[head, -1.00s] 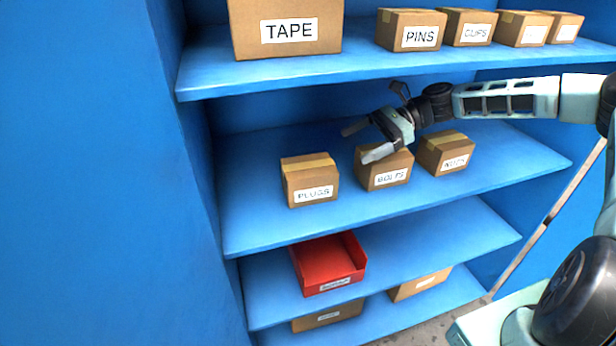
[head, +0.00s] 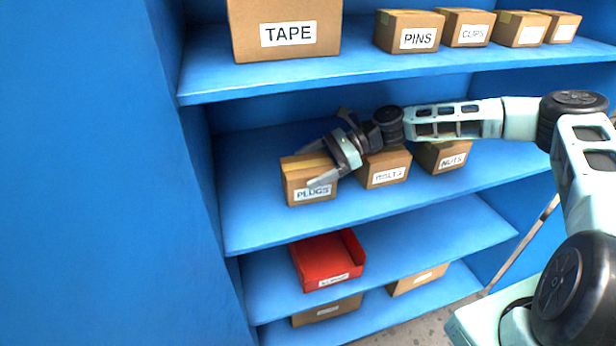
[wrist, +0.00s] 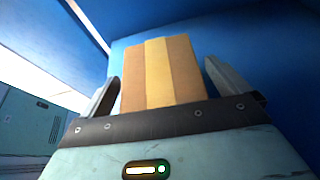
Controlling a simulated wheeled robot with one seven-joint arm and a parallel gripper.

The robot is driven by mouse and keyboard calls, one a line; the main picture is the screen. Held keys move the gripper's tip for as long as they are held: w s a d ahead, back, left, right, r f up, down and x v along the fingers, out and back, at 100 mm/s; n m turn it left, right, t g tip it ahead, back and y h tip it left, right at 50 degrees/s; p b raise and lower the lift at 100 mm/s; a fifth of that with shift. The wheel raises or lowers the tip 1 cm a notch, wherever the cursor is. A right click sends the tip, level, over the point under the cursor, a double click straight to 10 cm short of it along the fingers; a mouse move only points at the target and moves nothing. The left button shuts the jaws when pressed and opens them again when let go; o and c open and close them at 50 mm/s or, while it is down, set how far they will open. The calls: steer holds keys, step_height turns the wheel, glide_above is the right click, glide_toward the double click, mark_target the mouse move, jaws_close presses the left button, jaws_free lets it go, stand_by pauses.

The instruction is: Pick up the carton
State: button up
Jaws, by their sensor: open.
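The carton labelled PLUGS (head: 297,184) stands at the left of the middle shelf in the head view. My gripper (head: 308,166) is open at this carton, with one finger across its front right side and the other towards its back. In the wrist view the carton top (wrist: 158,75), brown with a yellow tape strip, lies between the two open fingers of my gripper (wrist: 162,88). A gap shows at the right finger; the left finger is close to the carton's side. I cannot tell whether either finger touches it.
Cartons labelled BOLTS (head: 385,172) and NUTS (head: 446,157) stand to the right, partly behind my arm. The upper shelf (head: 350,66) holds a TAPE carton (head: 286,28) and several smaller ones. A red bin (head: 328,262) is on the shelf below. A blue wall (head: 90,180) closes the left.

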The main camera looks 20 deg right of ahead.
steer(key=c, duration=1.4)
steer(key=shift+r, duration=0.15)
steer(key=shift+c, duration=0.2)
steer(key=shift+r+b, duration=0.3)
steer(key=shift+r, duration=0.8)
steer(key=s+r+b, duration=0.1)
steer(key=s+b, duration=0.1)
steer(key=s, duration=1.6)
